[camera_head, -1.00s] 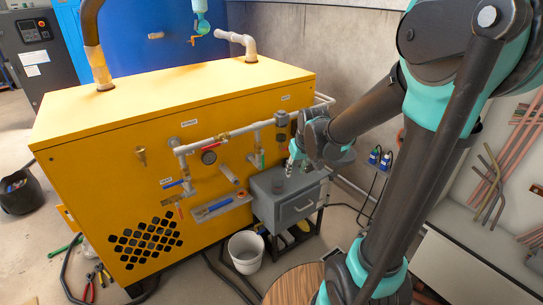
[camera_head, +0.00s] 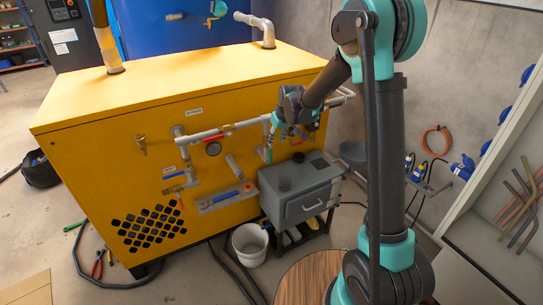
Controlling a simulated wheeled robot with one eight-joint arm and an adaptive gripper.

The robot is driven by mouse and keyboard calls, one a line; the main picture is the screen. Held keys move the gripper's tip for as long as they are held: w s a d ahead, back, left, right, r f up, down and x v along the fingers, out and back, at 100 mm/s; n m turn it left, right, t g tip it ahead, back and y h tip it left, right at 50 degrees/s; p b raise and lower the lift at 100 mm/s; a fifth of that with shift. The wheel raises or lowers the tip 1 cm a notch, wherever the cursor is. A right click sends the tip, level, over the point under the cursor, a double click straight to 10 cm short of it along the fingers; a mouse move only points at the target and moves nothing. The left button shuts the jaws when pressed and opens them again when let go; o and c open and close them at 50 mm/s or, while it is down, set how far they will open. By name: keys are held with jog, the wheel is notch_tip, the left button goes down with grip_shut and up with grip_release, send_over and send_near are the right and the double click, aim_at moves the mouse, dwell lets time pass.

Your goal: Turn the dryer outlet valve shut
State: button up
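The yellow dryer cabinet (camera_head: 110,160) carries grey pipework on its front. No readable label tells me which valve is the dryer outlet valve. A valve with a green handle (camera_head: 264,153) hangs on the drop at right. A valve with a blue handle (camera_head: 174,175) is at lower left. My gripper (camera_head: 278,128) is at the right end of the upper pipe, just above the green-handled valve. The wrist hides part of the pipe there. Its fingers are too small to tell open from shut, or whether they touch anything.
A grey drawer box (camera_head: 303,190) stands on a dark stand below my gripper. A round wooden top (camera_head: 305,278) is near my base. A grey wall is at right.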

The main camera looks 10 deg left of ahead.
aim_at(271, 154)
jog(key=x, duration=1.3)
jog(key=shift+c, duration=0.6)
grip_shut()
